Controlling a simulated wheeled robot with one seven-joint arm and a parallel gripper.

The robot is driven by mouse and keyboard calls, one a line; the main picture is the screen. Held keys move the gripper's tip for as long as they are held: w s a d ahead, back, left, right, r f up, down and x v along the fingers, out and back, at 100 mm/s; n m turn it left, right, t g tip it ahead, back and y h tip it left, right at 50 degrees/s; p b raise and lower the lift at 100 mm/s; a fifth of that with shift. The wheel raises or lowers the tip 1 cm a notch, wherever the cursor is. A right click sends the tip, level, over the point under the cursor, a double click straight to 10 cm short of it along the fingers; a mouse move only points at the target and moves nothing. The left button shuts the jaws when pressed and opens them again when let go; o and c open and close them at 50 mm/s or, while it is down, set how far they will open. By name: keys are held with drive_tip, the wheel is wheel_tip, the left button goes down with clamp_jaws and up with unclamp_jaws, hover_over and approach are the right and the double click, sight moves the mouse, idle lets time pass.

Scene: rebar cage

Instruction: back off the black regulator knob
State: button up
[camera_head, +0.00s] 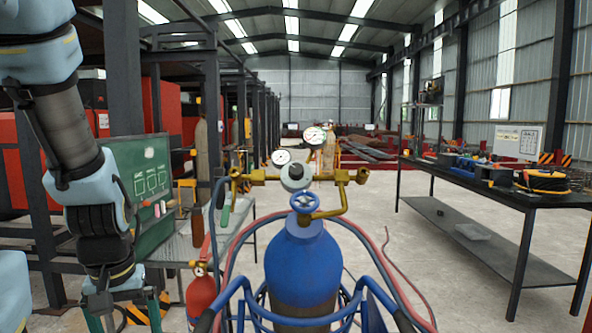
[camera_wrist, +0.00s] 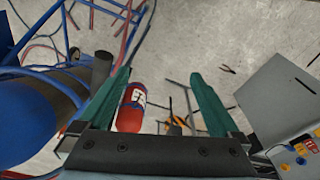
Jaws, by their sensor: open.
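The regulator (camera_head: 296,175) sits on top of the blue gas cylinder (camera_head: 300,255) in the middle of the head view. It has brass fittings and two round white gauges. In the wrist view my gripper (camera_wrist: 160,88) is open and empty, pointing down at the floor. The regulator cannot be made out there.
Red and blue hoses (camera_head: 385,278) loop around the cylinder and its blue cart. A red extinguisher (camera_head: 201,295) stands left of the cart. A green board (camera_head: 150,185) and grey bench are behind my arm. A black workbench (camera_head: 490,185) is at right, with clear floor before it.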

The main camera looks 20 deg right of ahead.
drive_tip(key=shift+w+d+r, duration=0.15)
drive_tip(key=shift+w+d, duration=0.05)
drive_tip(key=shift+w, duration=0.15)
drive_tip(key=shift+c, duration=0.7)
drive_tip(key=shift+m+t, duration=0.3)
drive_tip(key=shift+m, duration=0.3)
drive_tip(key=w+d+r, duration=0.1)
drive_tip(key=w+d, duration=0.1)
drive_tip(key=w, duration=0.1)
drive_tip(key=w+d+r, duration=0.2)
drive_tip(key=w, duration=0.1)
drive_tip(key=w+d+r, duration=0.2)
drive_tip(key=w, duration=0.1)
drive_tip(key=shift+d+r, duration=0.1)
drive_tip(key=shift+r, duration=0.1)
drive_tip(key=shift+c, duration=0.4)
drive_tip(key=m+t+h+b, duration=0.2)
drive_tip(key=m, duration=0.2)
approach(296, 167)
drive_tip(key=p+x, duration=0.1)
drive_tip(key=x, duration=0.8)
drive_tip(key=shift+w, duration=0.1)
clamp_jaws()
